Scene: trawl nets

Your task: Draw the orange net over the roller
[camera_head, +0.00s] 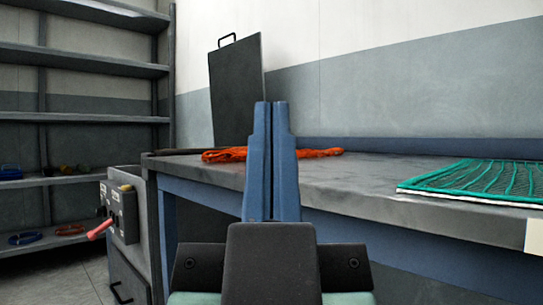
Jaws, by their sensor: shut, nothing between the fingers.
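An orange net (319,153) lies bunched near the back edge of a grey workbench (345,182). It shows on both sides of my gripper (271,104), which hides its middle. My gripper points up in the centre of the picture, in front of the bench. Its two blue fingers are shut together with nothing between them. I cannot tell how far the fingers are from the net. No roller can be made out clearly; a dark bar end (176,151) shows at the bench's left, and I cannot tell what it belongs to.
A green net (480,180) lies flat on the bench at right. A dark panel with a handle (238,92) leans on the wall. A control box with a red lever (101,229) stands at left. Grey shelves (80,64) hold small items. Floor shows at lower left.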

